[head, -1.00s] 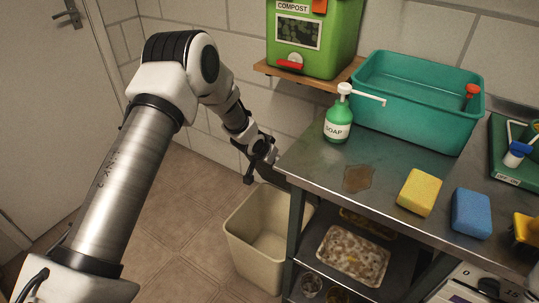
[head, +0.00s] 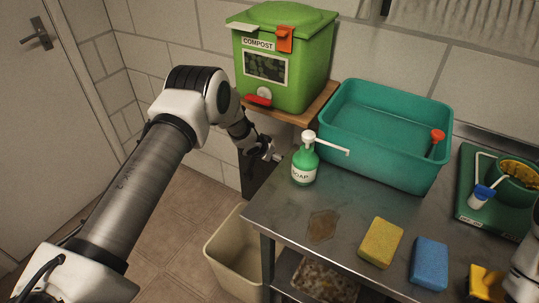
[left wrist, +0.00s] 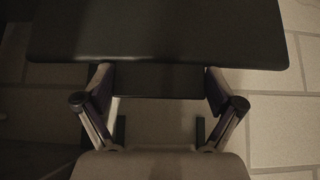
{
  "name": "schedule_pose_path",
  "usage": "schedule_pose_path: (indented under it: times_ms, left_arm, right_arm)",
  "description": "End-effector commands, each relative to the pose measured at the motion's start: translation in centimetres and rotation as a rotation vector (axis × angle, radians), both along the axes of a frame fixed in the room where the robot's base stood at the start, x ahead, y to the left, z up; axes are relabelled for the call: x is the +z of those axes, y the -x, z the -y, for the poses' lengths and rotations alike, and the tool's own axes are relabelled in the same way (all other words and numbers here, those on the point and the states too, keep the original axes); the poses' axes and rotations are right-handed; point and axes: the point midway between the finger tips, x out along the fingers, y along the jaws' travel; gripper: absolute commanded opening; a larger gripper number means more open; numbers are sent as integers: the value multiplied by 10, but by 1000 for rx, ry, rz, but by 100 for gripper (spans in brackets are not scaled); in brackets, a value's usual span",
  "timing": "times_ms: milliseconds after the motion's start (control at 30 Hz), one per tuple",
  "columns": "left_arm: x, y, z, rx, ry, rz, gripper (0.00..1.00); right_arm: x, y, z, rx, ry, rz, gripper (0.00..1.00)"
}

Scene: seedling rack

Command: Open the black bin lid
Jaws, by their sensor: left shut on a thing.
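In the left wrist view a wide black panel, the black bin lid (left wrist: 160,35), spans the top, with a narrower dark tab between my fingers. My left gripper (left wrist: 160,82) is shut on this tab, one finger at each side. In the head view my left gripper (head: 272,155) is small, at the back left corner of the steel table. A dark upright surface (head: 256,178) shows just below it, partly hidden by the arm and table; I cannot tell whether it is lid or bin body. My right gripper is out of view.
A green compost bin (head: 312,70) stands on a wooden shelf (head: 318,103) above the gripper. A soap bottle (head: 304,165) and teal basin (head: 400,150) are close by on the steel table (head: 270,205). A beige open bin (head: 222,245) stands on the floor.

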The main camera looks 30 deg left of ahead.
Motion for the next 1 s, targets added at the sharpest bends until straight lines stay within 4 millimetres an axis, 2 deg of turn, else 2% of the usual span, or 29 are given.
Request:
schedule_pose_path:
  times_ms: [200, 233, 533, 667, 767, 1000]
  left_arm:
    - [4, -3, 0, 0, 1, 10, 31]
    - [4, -3, 0, 0, 1, 10, 100]
    - [3, -1, 0, 0, 0, 5, 100]
    - [9, 3, -1, 1, 2, 5, 100]
    - [21, 12, -1, 3, 4, 6, 100]
    - [72, 50, -4, 3, 4, 8, 100]
  right_arm:
    - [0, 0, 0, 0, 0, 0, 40]
    - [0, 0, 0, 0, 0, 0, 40]
    - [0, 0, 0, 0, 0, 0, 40]
    - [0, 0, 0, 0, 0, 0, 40]
    - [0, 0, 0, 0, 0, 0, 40]
    - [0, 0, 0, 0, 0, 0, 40]
